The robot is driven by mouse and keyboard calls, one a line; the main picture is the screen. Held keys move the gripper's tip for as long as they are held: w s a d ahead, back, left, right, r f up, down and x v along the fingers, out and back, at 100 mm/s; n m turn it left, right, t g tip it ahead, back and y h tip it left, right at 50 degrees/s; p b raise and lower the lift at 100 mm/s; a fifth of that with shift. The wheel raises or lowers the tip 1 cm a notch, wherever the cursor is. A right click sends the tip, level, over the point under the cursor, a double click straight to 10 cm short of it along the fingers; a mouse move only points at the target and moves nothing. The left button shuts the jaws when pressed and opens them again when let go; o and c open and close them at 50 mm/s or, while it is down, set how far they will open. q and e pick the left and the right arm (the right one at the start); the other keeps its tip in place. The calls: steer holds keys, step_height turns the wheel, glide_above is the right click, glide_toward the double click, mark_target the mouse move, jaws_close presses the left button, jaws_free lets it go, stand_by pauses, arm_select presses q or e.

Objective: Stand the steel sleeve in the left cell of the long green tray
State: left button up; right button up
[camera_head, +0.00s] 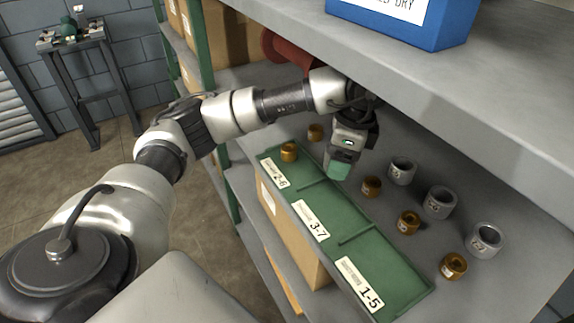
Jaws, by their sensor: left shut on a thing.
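The long green tray (407,293) lies along the shelf's front edge, with three cells split by low dividers. A small brass ring (289,152) stands in its left cell, behind the label reading 2-6. Three steel sleeves stand upright on the shelf behind the tray: one at the far end (402,171), one in the middle (439,202) and one at the near right (486,240). My left gripper (338,170) points down near the tray's back edge, towards its left half. My right gripper is not in view.
Several brass rings (408,223) stand in a row between tray and sleeves. The middle and right tray cells look empty. A cardboard box (290,235) is below the tray.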

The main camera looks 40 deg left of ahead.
arm_select(q)
steer(key=w+a+f, duration=0.2)
steer(key=a+f, duration=0.1)
steer(key=a, duration=0.2)
steer(key=b, duration=0.1)
glide_above(301, 172)
steer(key=f, duration=0.1)
steer(key=d+f, duration=0.1)
steer(key=f, duration=0.1)
steer(key=shift+f, duration=0.3)
steer(key=shift+a+f, duration=0.15)
steer(key=shift+a, duration=0.15)
steer(key=shift+a+f, duration=0.1)
steer(key=shift+f, duration=0.05)
step_height(301, 172, down, 3)
steer(key=shift+f+p, duration=0.1)
steer(key=shift+p, duration=0.35)
steer(key=shift+f, duration=0.3)
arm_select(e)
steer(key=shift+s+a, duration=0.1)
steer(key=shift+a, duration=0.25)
arm_select(q)
steer(key=shift+f, duration=0.1)
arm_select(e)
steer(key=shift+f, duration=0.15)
arm_select(q)
steer(key=o, duration=1)
